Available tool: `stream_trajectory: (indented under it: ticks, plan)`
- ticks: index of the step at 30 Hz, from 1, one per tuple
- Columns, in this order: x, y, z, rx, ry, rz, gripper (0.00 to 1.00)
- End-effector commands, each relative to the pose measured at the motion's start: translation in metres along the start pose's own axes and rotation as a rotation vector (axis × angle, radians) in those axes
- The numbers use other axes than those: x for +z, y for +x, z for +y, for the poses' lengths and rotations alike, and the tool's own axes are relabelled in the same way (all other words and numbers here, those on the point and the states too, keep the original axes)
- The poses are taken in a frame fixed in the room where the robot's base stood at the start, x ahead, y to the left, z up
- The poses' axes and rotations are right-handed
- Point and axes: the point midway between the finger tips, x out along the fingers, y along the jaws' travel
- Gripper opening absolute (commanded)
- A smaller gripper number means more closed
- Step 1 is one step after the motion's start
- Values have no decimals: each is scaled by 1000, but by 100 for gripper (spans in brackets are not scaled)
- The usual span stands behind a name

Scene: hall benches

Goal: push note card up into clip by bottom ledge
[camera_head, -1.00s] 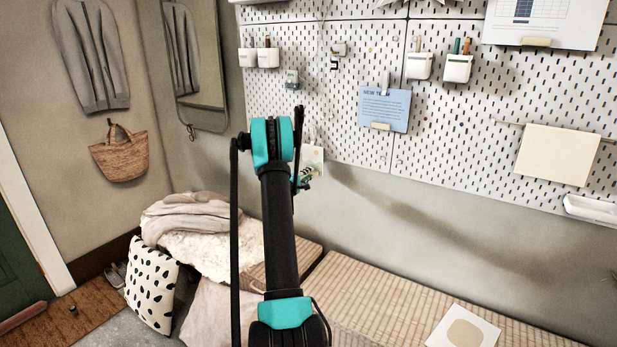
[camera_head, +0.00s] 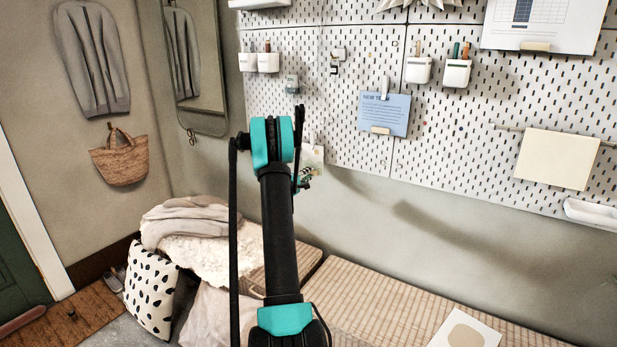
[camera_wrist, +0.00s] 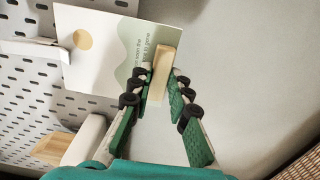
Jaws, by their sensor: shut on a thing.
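The note card (camera_wrist: 100,48), white with a tan disc and green hills, fills the upper middle of the wrist view. Its small wooden bottom ledge (camera_wrist: 160,72) sits between the green fingertips of my gripper (camera_wrist: 162,80), which are shut on it. A pale clip (camera_wrist: 32,48) on the pegboard reaches the card's opposite edge; I cannot tell how deep the card sits in it. In the head view the card (camera_head: 313,157) shows only in part, behind my arm, at the pegboard's lower edge.
The white pegboard (camera_head: 350,149) carries a blue card (camera_head: 383,110), white cups (camera_head: 457,73) and a cream sheet (camera_head: 556,158). A striped bench (camera_head: 375,303) stands below, with blankets (camera_head: 190,218) at its left. The wall between is bare.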

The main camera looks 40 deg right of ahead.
Motion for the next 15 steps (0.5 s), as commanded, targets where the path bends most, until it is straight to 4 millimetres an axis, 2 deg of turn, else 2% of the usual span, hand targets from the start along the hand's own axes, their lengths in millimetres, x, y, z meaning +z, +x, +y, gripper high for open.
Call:
stream_trajectory:
  ticks: [4, 5, 10, 15]
  plan:
    - [0, 0, 4, 0, 0, 0, 0]
    - [0, 0, 4, 0, 0, 0, 19]
    - [0, 0, 4, 0, 0, 0, 40]
    - [0, 0, 3, 0, 0, 0, 42]
